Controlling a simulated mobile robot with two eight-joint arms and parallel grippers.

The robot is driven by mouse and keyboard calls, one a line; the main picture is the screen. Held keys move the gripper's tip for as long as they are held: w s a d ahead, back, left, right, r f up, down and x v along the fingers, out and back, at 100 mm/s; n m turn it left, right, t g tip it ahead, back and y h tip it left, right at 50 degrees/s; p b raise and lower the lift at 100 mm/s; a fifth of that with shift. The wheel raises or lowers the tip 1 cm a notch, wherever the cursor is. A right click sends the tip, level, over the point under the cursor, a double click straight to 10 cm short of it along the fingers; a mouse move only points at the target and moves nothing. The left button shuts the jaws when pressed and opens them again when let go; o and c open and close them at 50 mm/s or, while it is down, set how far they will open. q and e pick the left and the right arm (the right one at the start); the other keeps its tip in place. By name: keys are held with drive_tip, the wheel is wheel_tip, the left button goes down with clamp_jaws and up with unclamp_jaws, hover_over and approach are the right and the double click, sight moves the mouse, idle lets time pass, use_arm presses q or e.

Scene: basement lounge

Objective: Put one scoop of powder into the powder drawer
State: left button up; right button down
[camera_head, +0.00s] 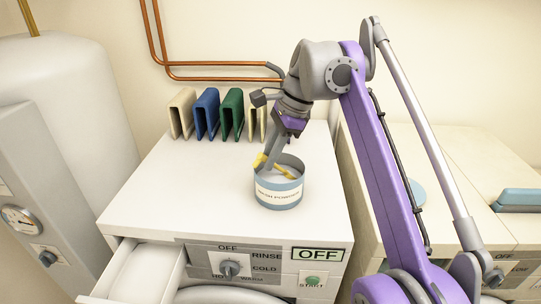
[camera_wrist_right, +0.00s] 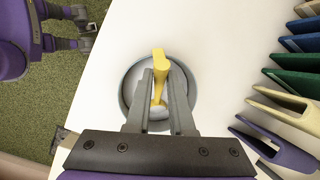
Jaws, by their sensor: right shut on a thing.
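A round blue tub (camera_head: 278,195) with a white label stands on top of the white washing machine (camera_head: 180,205). Pale powder (camera_head: 283,168) shows inside it. My right gripper (camera_head: 270,155) reaches down into the tub mouth and is shut on a yellow scoop (camera_wrist_right: 158,62). The scoop's lower end is inside the tub; how much powder it holds cannot be told. The powder drawer (camera_head: 135,273) is pulled out at the machine's front left, lower than the tub.
A dial (camera_head: 229,268) and OFF display (camera_head: 319,254) are on the front. A second machine stands right, a grey panel with a gauge (camera_head: 19,219) left. The top left of the tub is clear.

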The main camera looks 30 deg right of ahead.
drive_tip(key=r, duration=0.1)
drive_tip(key=a+r+h+p, duration=0.1)
drive_tip(key=r, duration=0.1)
drive_tip(key=shift+w+r, duration=0.2)
drive_tip(key=shift+a+h+p, duration=0.45)
drive_tip(key=shift+a+h, duration=0.3)
drive_tip(key=shift+h, duration=0.15)
use_arm(q)
wheel_tip(320, 180, up, 6)
drive_tip(key=w+p, duration=0.2)
drive_tip(key=shift+w+r+t, duration=0.2)
drive_tip(key=shift+w+t, duration=0.05)
drive_tip(key=shift+t, duration=0.05)
use_arm(e)
drive_tip(key=a+r+h, duration=0.2)
drive_tip(key=a+h, duration=0.1)
drive_tip(key=a+r+h, duration=0.1)
drive_tip(key=h, duration=0.1)
drive_tip(key=shift+a+n, duration=0.15)
drive_tip(key=shift+n, duration=0.25)
